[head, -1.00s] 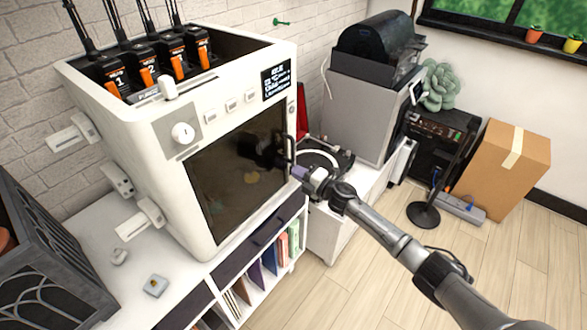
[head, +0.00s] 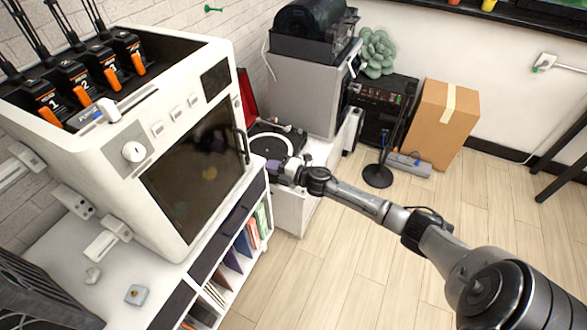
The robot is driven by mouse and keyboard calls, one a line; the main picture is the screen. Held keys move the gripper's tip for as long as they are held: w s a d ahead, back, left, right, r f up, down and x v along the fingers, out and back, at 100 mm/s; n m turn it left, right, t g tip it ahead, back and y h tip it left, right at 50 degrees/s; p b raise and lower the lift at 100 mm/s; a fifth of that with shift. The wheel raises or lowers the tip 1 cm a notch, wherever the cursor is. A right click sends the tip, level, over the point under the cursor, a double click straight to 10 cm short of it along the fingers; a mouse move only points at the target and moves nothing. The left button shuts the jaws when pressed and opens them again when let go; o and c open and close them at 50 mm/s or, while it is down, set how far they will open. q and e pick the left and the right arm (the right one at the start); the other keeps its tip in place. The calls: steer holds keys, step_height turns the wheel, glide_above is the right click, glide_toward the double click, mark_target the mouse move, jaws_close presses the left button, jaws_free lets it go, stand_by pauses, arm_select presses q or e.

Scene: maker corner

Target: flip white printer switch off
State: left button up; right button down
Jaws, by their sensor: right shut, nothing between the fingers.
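The white printer (head: 75,160) is a large box on the white cabinet at the left. Its front has a round dial (head: 134,151), a row of small buttons (head: 176,114) and a dark glass door (head: 195,170). Its small display (head: 215,79) is black. I cannot clearly make out a power switch; its right side is mostly hidden. My right gripper (head: 272,168) is shut and empty, just right of the printer's lower right front edge, in front of the turntable. I cannot tell whether it touches the printer. My left gripper is not in view.
A turntable (head: 275,142) stands right of the printer, before a grey cabinet (head: 315,95). A black stand (head: 378,176) and a cardboard box (head: 442,125) are on the floor farther right. A small white block (head: 137,295) lies on the cabinet top. Open floor lies at the front right.

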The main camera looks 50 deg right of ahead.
steer(key=v, duration=0.7)
steer(key=shift+r, duration=0.1)
stand_by(0.5)
